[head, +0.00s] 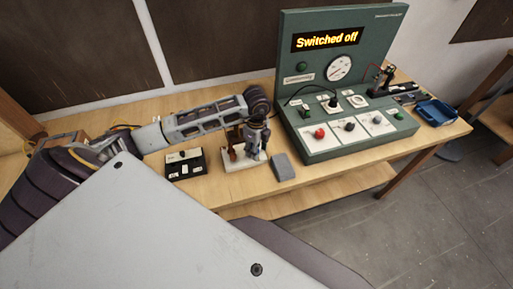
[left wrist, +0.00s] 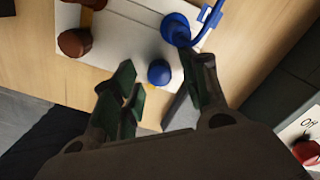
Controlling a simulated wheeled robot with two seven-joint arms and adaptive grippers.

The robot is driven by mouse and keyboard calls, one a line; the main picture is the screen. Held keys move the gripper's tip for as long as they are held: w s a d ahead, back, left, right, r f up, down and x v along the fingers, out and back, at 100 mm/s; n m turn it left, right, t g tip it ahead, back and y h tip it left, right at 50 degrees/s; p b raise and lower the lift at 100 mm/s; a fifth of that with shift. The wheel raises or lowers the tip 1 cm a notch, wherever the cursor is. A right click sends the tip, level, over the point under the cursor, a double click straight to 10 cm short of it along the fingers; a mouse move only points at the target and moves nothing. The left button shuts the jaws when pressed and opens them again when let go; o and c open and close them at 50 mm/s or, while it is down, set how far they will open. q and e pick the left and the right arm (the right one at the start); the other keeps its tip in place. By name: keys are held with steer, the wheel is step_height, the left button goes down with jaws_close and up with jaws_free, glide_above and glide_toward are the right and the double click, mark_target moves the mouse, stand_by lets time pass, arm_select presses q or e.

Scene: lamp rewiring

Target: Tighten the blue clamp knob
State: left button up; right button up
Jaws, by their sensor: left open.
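A round blue knob (left wrist: 159,72), which looks like the blue clamp knob, sits on a white base board (left wrist: 130,28) in the left wrist view. Beside it is a taller blue post (left wrist: 174,27) with a blue wire. A brown knob (left wrist: 75,42) is at the board's left. My left gripper (left wrist: 165,66) is open, one finger on each side of the blue knob, with gaps visible; I cannot tell its height above it. In the head view my left gripper (head: 255,152) points down over the board (head: 237,165) and mostly hides the blue parts. My right gripper is not in view.
A black switch box (head: 185,164) stands left of the board. A grey block (head: 283,167) lies close on its right. The green test panel (head: 340,140), reading "Switched off", stands farther right, with a blue tray (head: 436,112) beyond. The table (head: 310,176) front edge is close.

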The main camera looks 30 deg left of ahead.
arm_select(q)
jaws_close()
stand_by(0.3)
